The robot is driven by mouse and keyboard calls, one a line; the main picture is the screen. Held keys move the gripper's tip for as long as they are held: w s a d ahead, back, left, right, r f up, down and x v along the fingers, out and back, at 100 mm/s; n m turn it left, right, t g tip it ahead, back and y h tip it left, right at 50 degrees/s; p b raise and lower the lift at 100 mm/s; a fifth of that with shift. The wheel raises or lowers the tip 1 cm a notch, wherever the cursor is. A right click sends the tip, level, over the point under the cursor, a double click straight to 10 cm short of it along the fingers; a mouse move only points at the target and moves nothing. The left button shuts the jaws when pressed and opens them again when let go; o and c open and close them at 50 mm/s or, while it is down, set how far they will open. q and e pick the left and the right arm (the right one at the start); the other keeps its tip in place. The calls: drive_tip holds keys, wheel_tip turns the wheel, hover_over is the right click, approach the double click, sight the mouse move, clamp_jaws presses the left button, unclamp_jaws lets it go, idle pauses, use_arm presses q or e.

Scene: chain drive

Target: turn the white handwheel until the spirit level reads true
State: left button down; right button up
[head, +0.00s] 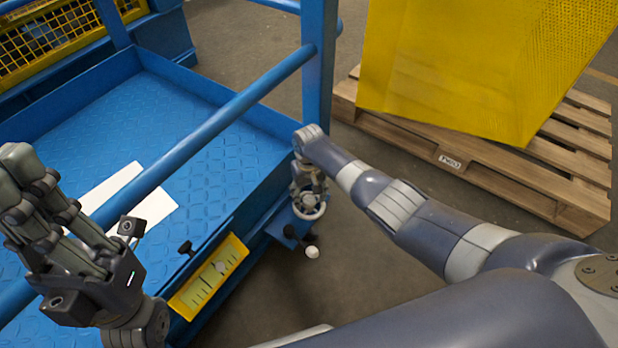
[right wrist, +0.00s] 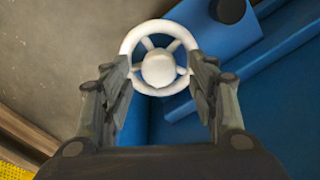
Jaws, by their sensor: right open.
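The white handwheel (head: 310,213), a ring with spokes and a round hub, sits low at the near corner of the blue platform. It also shows in the right wrist view (right wrist: 158,70). My right gripper (head: 309,192) is at the wheel, open, with its fingers on either side of it in the wrist view; I cannot tell whether they touch the rim. The yellow spirit level (head: 208,275) is on the platform's front edge, tilted in the picture. Its pale green window has dark marks and a pale spot right of the middle. My left gripper (head: 35,205) is over the platform at left; its opening is unclear.
A blue rail (head: 200,134) crosses above the platform (head: 190,100), on which a white sheet (head: 150,205) lies. A white ball (head: 312,252) shows below the wheel. A yellow crate (head: 470,60) stands on a wooden pallet (head: 480,170) at right.

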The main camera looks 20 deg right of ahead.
sight(309, 200)
wheel_tip(309, 200, up, 10)
idle(0.6)
drive_tip(key=shift+s, duration=0.1)
